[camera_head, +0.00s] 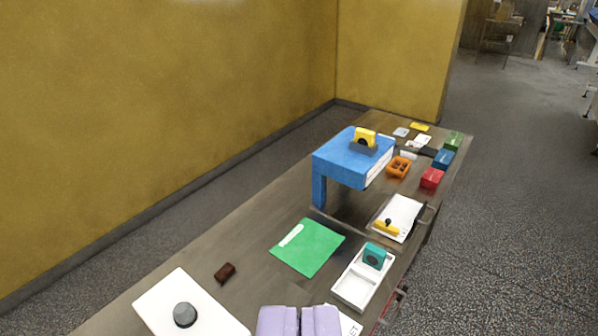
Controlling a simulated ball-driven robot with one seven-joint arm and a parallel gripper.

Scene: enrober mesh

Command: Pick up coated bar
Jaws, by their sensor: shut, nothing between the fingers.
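A small dark brown block (225,272), which looks like the coated bar, lies on the dark wooden table (262,222) at the lower left. It sits between a white board and a green sheet, apart from both. My gripper (299,318) shows as two lavender fingers at the bottom edge, side by side and shut, with nothing held. In the picture it is to the right of and below the brown block, not touching it. The rest of my gripper is cut off by the frame.
A white board (160,304) with a dark round knob (185,314) lies at lower left. A green sheet (307,252), a white tray (352,287) with a teal block (374,256), and a blue arch-shaped machine (340,158) stand rightward. Red (432,178), blue and green boxes sit farther back.

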